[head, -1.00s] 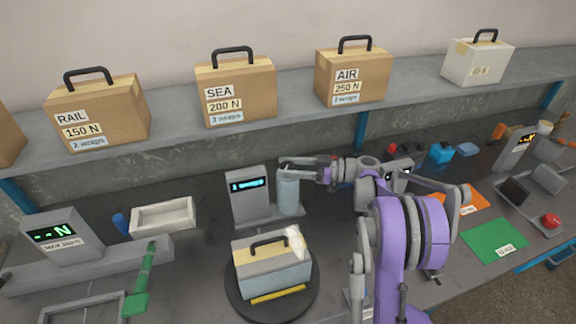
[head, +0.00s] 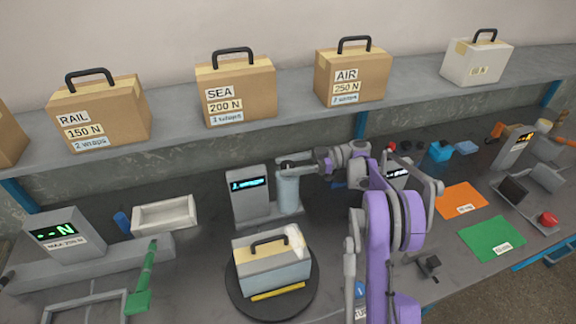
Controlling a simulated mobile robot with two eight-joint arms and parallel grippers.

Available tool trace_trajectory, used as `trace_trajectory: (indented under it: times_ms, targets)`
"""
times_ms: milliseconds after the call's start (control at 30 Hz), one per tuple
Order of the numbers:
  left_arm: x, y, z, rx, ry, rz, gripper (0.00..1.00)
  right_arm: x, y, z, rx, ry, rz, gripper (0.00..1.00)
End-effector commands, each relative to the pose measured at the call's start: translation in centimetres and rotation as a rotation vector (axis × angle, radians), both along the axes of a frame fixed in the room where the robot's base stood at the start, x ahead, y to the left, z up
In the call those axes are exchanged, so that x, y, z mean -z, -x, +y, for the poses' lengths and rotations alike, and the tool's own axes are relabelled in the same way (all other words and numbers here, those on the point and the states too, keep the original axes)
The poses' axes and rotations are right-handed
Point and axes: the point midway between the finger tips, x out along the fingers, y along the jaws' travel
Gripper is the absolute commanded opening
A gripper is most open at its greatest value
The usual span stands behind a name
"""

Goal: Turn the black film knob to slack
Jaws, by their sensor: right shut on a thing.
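The film roll (head: 289,195) is a pale blue upright cylinder beside a grey post with a lit display (head: 249,184). The black film knob (head: 287,163) sits at the top of the roll, mostly hidden by my gripper. My right gripper (head: 289,166) is shut on it, with the arm coming in from the right. The knob's setting cannot be read. A grey-blue case (head: 271,275) with a black handle and a whitish patch stands on the dark round turntable (head: 240,300) in front. My left gripper is not in view.
Labelled cartons (head: 237,92) stand on the shelf (head: 170,125) behind. A white tray (head: 163,217) and a green lever (head: 145,280) are to the left. Orange (head: 461,201) and green (head: 491,239) mats lie to the right. My purple arm covers the bench right of the turntable.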

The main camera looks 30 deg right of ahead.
Motion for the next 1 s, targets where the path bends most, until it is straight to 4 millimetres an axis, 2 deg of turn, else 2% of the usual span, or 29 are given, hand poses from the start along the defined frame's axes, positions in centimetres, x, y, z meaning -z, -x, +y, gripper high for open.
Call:
trace_trajectory:
  times_ms: [100,133,300,667,767,1000]
  targets:
    - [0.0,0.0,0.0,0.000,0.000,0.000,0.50,0.0,0.0,0.0,0.000,-0.001,0.000,0.00]
    - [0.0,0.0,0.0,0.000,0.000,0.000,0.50,0.0,0.0,0.0,0.000,-0.001,-0.001,0.56]
    - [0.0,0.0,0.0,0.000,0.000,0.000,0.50,0.0,0.0,0.0,0.000,-0.001,0.000,0.84]
    - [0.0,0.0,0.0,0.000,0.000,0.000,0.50,-0.6,0.0,0.0,0.001,-0.001,0.000,0.84]
    - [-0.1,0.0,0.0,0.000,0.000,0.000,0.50,-1.9,0.0,0.0,0.001,-0.001,0.000,0.84]
    - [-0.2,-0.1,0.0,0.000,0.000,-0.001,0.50,-6.7,0.0,0.0,0.001,-0.001,0.000,0.84]
